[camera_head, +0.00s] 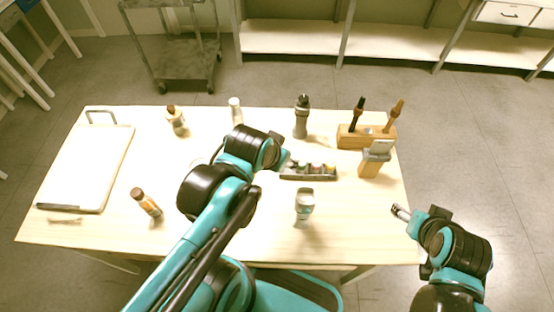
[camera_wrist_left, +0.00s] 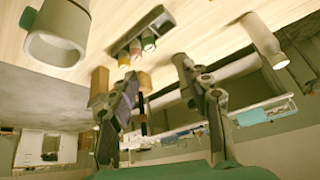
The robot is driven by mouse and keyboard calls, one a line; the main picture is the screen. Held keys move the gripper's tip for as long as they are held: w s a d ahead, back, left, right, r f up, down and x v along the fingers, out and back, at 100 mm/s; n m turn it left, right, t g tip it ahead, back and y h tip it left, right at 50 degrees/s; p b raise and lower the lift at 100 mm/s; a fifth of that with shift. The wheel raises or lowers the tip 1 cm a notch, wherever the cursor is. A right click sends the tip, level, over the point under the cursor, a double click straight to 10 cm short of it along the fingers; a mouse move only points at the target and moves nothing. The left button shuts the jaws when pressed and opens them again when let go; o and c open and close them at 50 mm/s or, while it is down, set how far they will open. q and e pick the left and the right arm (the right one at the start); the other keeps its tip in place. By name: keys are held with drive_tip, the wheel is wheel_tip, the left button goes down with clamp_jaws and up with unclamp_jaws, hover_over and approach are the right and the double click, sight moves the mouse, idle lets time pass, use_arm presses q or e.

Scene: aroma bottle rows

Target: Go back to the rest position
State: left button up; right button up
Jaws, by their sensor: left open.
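My left arm reaches over the table from the lower left in the head view. Its gripper (camera_head: 285,160) is above the table, just left of a dark rack (camera_head: 308,177) of small coloured bottles, and partly hidden by the wrist. In the left wrist view the two fingers (camera_wrist_left: 157,75) stand apart with nothing between them. The rack (camera_wrist_left: 143,36) shows beyond them with several bottles. My right gripper (camera_head: 400,212) is off the table's right edge, small in view; its jaw gap is unclear.
A clear-and-white bottle (camera_head: 304,204) stands near the front. An amber bottle (camera_head: 146,203), a dark grey bottle (camera_head: 301,118) and a wooden holder (camera_head: 352,137) also stand on the table. A white board (camera_head: 88,168) lies left. A cart (camera_head: 175,60) stands behind.

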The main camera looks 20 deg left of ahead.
use_arm(q)
drive_tip(key=shift+s+a+f+n+t, duration=0.3)
drive_tip(key=shift+s+f+n+t, duration=0.1)
drive_tip(key=shift+s+n, duration=0.2)
